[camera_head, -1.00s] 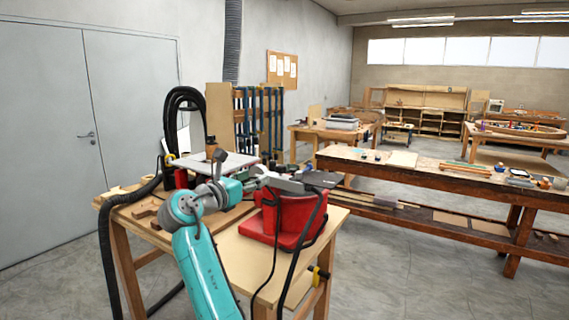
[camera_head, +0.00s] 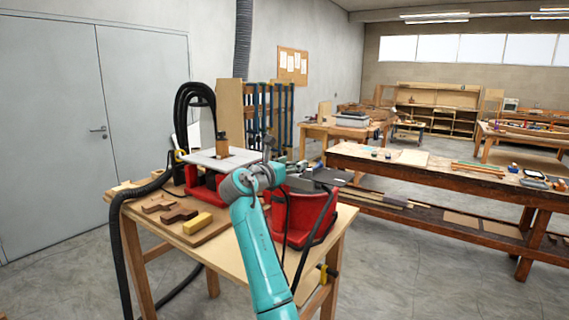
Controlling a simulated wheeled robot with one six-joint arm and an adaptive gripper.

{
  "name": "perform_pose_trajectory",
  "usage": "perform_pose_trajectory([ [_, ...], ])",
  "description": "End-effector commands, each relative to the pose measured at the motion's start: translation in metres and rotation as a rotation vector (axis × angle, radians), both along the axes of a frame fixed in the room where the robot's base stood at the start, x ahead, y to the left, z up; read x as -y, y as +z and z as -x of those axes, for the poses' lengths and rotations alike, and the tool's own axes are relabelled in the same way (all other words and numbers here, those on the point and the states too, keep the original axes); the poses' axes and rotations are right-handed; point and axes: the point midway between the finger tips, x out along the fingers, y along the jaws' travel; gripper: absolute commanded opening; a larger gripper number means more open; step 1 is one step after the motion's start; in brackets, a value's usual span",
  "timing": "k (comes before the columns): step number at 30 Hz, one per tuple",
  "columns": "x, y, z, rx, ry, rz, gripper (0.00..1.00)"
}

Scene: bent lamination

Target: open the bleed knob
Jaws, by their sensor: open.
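I cannot make out the bleed knob; it is too small or hidden. A red machine housing (camera_head: 318,218) stands at the right of the wooden bench (camera_head: 262,252), with a dark flat plate (camera_head: 326,177) on top. Left of it, a pale flat table (camera_head: 203,160) on a red base carries a brown bottle-like object (camera_head: 222,146). My teal arm reaches up from below. My gripper (camera_head: 268,146) is a small dark shape beyond my grey wrist, between the pale table and the red housing. It is open, mostly hidden by the wrist, with nothing seen in it.
A yellow block (camera_head: 197,223) and brown wooden pieces (camera_head: 178,214) lie at the bench's front left. A thick black hose (camera_head: 118,245) hangs off the left edge. Black cables run down the red housing. A long workbench (camera_head: 425,168) stands to the right.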

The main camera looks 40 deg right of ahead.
Motion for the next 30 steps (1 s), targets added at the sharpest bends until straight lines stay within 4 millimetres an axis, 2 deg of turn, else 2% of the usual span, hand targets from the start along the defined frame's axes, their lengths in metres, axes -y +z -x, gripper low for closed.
perform_pose_trajectory([
  [7, 0.0001, 0.0003, -0.0003, 0.0, 0.0, 0.0, 0.6],
  [13, 0.0, 0.0003, -0.0001, 0.0, 0.0, 0.001, 0.1],
  [14, 0.0, 0.0003, -0.0001, 0.0, 0.0, 0.001, 0.03],
  [15, 0.0, 0.0003, 0.0, 0.0, 0.0, 0.001, 0.0],
  [23, 0.0004, 0.0001, 0.0005, 0.0, 0.021, 0.001, 0.0],
  [30, 0.0017, 0.0, 0.0016, 0.003, 0.133, 0.001, 0.0],
])
